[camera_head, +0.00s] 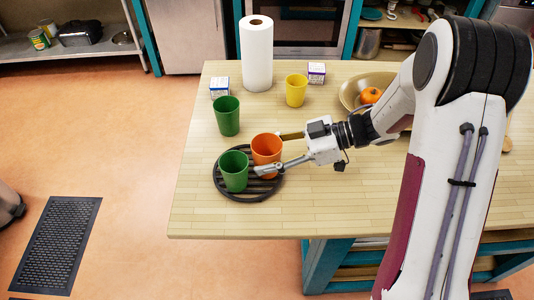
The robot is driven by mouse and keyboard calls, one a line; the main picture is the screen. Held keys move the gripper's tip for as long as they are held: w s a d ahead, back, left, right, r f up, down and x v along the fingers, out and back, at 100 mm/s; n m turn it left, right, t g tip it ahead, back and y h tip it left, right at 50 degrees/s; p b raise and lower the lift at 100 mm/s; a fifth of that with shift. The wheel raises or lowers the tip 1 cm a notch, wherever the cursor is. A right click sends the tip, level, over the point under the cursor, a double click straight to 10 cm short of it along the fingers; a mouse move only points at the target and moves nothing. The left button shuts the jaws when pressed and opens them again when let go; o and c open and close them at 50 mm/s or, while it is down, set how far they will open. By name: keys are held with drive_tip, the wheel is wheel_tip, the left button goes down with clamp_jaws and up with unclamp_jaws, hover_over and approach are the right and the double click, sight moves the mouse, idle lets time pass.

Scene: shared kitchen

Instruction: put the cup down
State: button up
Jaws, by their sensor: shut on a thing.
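My gripper (269,153) reaches in from the right, shut on an orange cup (266,146) with one finger on the far side and one on the near side. The orange cup is upright, over the back right part of a round black slatted trivet (248,197). I cannot tell whether its base touches the trivet. A green cup (234,172) stands on the trivet, close beside the orange cup on its left. Another green cup (227,117) stands on the table behind the trivet. A yellow cup (296,91) stands further back.
The wooden table (330,207) is clear in front and to the left of the trivet. A paper towel roll (257,55) and two small boxes, one left (219,88) and one right (316,73), stand at the back. A bowl (353,88) with orange fruit (371,95) is behind my arm.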

drive_tip(key=shift+f, duration=0.15)
drive_tip(key=o, duration=1.1)
drive_tip(key=shift+d+r, duration=0.35)
drive_tip(key=shift+d, duration=0.2)
drive_tip(key=shift+v, duration=5.45)
